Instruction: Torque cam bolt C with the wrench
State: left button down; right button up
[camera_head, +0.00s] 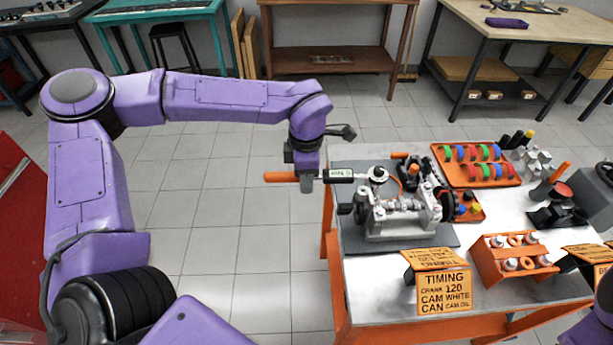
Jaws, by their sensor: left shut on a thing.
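My left gripper (307,184) is shut on the wrench, between its orange handle (280,177) and its dark body with a small display (339,174). The wrench lies roughly level and points right. I cannot tell whether the head sits on a bolt. Cam bolt C cannot be made out; the wrench head and small parts crowd that spot. My right gripper is not in view.
The engine stands on a grey plate on the orange-framed workbench (468,270). A timing sign (443,292) stands at the front edge. An orange tray of coloured rings (477,164) lies behind, and an orange rack (513,257) is front right. The floor left of the bench is clear.

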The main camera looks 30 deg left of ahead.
pick_arm(q)
jog(key=shift+w+a+r+m+p, duration=0.1)
jog(key=shift+w+a+m+p, duration=0.2)
jog(key=shift+w+p, duration=0.2)
jog(key=shift+w, duration=0.1)
jog(key=shift+w+a+m+p, duration=0.35)
jog(key=shift+w+m+p, duration=0.35)
jog(key=shift+p, duration=0.35)
